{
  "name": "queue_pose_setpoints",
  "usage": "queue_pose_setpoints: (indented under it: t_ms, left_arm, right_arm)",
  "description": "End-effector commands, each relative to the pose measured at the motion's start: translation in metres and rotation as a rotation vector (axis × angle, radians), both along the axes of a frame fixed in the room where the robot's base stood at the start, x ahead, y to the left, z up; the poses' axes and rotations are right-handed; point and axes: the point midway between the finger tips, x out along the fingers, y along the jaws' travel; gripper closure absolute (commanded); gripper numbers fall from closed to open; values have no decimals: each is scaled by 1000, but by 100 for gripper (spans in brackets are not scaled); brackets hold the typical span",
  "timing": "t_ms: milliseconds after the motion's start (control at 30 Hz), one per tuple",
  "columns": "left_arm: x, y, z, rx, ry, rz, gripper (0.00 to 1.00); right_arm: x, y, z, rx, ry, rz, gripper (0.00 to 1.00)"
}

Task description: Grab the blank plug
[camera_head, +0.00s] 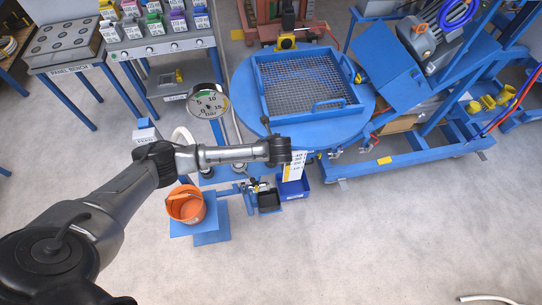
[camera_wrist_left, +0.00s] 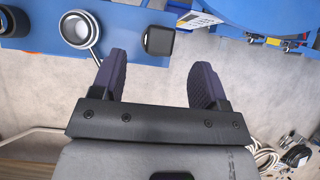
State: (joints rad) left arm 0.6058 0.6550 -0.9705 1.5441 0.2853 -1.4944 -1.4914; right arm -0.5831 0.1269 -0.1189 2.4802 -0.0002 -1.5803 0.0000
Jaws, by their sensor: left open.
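I cannot pick out the blank plug for certain in either view. In the left wrist view a blue surface (camera_wrist_left: 140,20) carries a round white-rimmed part with a dark centre (camera_wrist_left: 76,30) and a black hollow block (camera_wrist_left: 158,41). My left gripper (camera_wrist_left: 157,76) is open, with two dark ribbed fingers apart and nothing between them; the blue surface lies beyond the fingertips. In the head view my left arm reaches in from the left to just below the round blue table (camera_head: 330,131), and its fingers are hard to make out. My right gripper is not in view.
An orange bucket (camera_head: 186,205) stands on a blue stand below my left arm. A dark tray (camera_head: 269,201) and a blue bin (camera_head: 293,187) sit beside it. A pressure gauge (camera_head: 208,102) rises behind the arm. The floor (camera_head: 400,235) at lower right is mostly clear.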

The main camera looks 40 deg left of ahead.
Motion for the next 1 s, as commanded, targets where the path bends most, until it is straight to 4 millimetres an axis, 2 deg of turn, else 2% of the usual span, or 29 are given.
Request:
queue_pose_setpoints:
  t_ms: [133, 467, 800, 1000]
  left_arm:
    - [7, 8, -19, 0, 2, 2, 32]
    - [13, 16, -35, -2, 1, 1, 32]
    - [25, 29, -71, -1, 0, 1, 32]
    - [27, 33, -77, -2, -1, -1, 32]
  right_arm:
    - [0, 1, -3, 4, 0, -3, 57]
    - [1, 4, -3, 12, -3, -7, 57]
    - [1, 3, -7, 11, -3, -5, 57]
    - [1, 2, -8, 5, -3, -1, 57]
